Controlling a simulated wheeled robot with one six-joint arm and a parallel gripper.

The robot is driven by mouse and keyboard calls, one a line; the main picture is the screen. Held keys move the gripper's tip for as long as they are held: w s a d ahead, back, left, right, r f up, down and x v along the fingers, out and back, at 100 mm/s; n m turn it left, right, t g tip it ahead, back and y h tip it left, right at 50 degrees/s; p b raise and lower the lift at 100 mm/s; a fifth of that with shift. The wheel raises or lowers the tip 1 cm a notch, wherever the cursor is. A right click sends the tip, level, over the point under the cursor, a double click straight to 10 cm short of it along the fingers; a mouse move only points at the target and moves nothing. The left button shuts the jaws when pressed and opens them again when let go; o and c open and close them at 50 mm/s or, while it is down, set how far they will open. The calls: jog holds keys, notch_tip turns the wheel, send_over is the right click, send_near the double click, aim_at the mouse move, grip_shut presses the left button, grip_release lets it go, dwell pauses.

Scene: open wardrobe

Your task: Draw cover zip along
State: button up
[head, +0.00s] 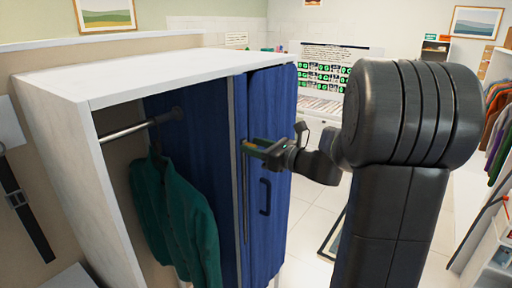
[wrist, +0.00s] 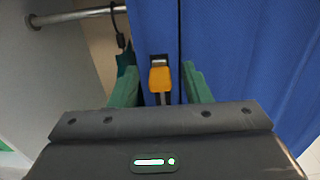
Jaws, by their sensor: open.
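The blue cover (head: 270,120) hangs over the right part of the open wardrobe front. Its zip (head: 239,190) runs as an upright line down the cover; the cover also fills the right of the wrist view (wrist: 250,50). An orange zip pull (wrist: 160,79) with a metal slider above it shows in the wrist view. My gripper (head: 250,146) is at the zip, around mid-height of the cover. In the wrist view my gripper (wrist: 160,68) is open, with one green finger on each side of the pull. Neither finger appears to touch it.
A green garment (head: 175,215) hangs from the metal rail (head: 140,128) inside the white wardrobe (head: 60,150), left of the zip. A dark blue handle (head: 265,197) is on the cover below my gripper.

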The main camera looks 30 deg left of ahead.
jog(key=shift+d, duration=0.1)
jog(key=s+d+b, duration=0.1)
jog(key=d+b, duration=0.2)
jog(key=d, duration=1)
jog(key=shift+d+b, duration=0.3)
jog(key=a+p, duration=0.3)
jog(key=a, duration=1)
jog(key=shift+w+a+f+p, duration=0.15)
jog(key=shift+w+a+p, duration=0.15)
jog(key=shift+w+a, duration=0.15)
jog(key=shift+d, duration=0.1)
